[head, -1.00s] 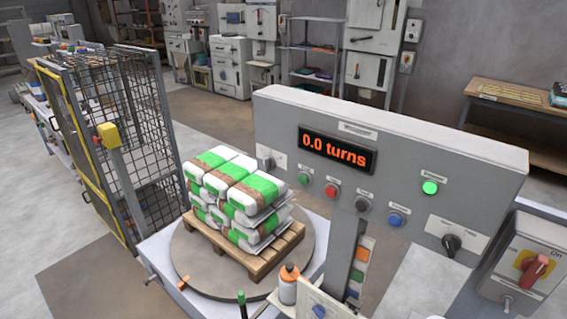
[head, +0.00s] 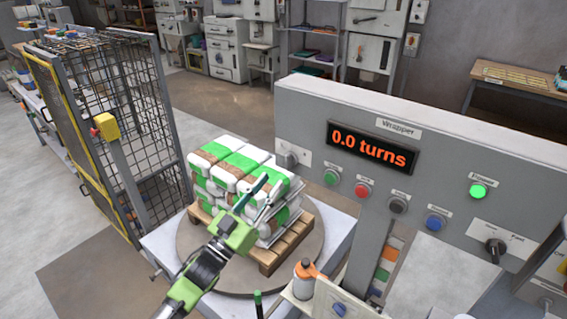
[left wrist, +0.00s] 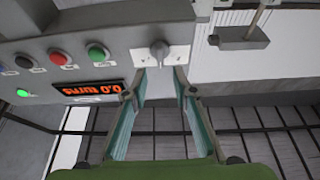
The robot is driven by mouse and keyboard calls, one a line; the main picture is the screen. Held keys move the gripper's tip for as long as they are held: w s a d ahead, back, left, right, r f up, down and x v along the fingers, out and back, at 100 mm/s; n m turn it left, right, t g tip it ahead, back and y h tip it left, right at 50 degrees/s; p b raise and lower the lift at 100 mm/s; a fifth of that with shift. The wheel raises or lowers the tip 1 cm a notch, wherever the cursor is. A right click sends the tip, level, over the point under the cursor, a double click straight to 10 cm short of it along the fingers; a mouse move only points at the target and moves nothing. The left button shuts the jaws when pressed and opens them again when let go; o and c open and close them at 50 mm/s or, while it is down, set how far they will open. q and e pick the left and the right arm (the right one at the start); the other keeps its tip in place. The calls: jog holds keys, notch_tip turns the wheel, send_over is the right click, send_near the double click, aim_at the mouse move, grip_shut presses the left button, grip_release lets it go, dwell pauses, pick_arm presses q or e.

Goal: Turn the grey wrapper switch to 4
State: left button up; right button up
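The grey wrapper switch (head: 291,159) is a small knob on a white plate at the left end of the grey wrapper panel (head: 440,155). Its scale marks are too small to read in the head view. In the left wrist view the switch (left wrist: 159,50) appears upside down, just beyond and between my fingertips. My left gripper (head: 269,185) is green with slim fingers and is in front of the stacked bags in the head view. In the left wrist view its teal fingers (left wrist: 160,74) are apart with nothing between them. My right gripper is not in view.
The display (head: 371,148) reads 0.0 turns. Wrapped bags (head: 225,160) stand on a pallet on the turntable (head: 190,255). A mesh cage (head: 110,130) stands left.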

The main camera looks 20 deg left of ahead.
aim_at(286, 163)
pick_arm(q)
jog(key=p+x, duration=0.1)
jog(key=x, duration=0.5)
jog(key=shift+w+d+r, duration=0.1)
jog(key=shift+w, duration=0.25)
grip_shut()
